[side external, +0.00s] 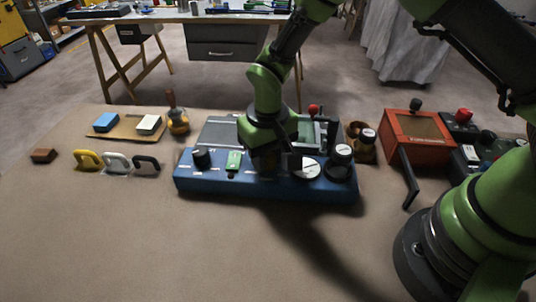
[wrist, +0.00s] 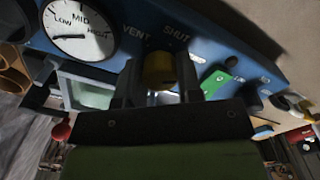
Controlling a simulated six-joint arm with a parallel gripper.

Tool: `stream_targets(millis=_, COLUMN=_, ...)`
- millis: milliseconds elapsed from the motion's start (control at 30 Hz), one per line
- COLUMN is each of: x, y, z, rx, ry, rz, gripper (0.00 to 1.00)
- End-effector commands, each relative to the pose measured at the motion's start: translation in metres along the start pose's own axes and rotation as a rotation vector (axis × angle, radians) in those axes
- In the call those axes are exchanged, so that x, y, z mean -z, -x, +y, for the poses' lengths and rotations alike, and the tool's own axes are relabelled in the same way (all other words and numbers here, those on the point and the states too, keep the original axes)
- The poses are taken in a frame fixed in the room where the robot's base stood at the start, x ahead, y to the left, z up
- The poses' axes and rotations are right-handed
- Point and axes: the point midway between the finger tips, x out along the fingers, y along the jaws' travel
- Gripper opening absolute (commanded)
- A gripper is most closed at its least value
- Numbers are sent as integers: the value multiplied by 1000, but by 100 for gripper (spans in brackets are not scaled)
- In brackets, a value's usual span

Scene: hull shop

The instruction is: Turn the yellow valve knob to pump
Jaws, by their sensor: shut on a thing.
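The yellow valve knob (wrist: 158,70) sits on the face of a blue panel (wrist: 222,45), between the two dark fingers of my gripper (wrist: 158,82). My gripper is shut on it. The words VENT and SHUT show on the panel beyond the knob; I see no pump label, and the knob's pointer cannot be made out. In the side external view my gripper (side external: 272,160) is down at the blue panel (side external: 240,190) and hides the knob.
A white gauge (wrist: 78,30) marked LOW, MID and HIGH is beside the knob. A green switch (side external: 234,161) and a black knob (side external: 201,158) are on the panel's left. An orange box (side external: 400,152) stands to the right. The table in front is clear.

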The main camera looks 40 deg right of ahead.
Motion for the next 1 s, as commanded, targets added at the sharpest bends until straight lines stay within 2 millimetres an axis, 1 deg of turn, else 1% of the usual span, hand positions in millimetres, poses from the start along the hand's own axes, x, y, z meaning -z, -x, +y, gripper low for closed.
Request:
stream_targets(millis=367, x=0, y=1, z=0, rx=0, ry=-10, rz=-1, gripper=10)
stream_targets(millis=400, x=0, y=1, z=0, rx=0, ry=-10, rz=-1, gripper=36)
stream_targets(millis=467, x=0, y=1, z=0, rx=1, ry=-9, rz=-1, gripper=50)
stream_targets(millis=500, x=0, y=1, z=0, rx=1, ry=-9, rz=-1, gripper=59)
stream_targets(millis=767, x=0, y=1, z=0, rx=0, ry=-7, rz=0, gripper=59)
stream_targets(millis=833, x=0, y=4, z=0, rx=1, ry=-6, rz=1, gripper=59)
stream_targets(millis=933, x=1, y=16, z=0, rx=2, ry=-6, rz=3, gripper=59)
stream_targets(millis=1000, x=1, y=28, z=0, rx=3, ry=-6, rz=4, gripper=59)
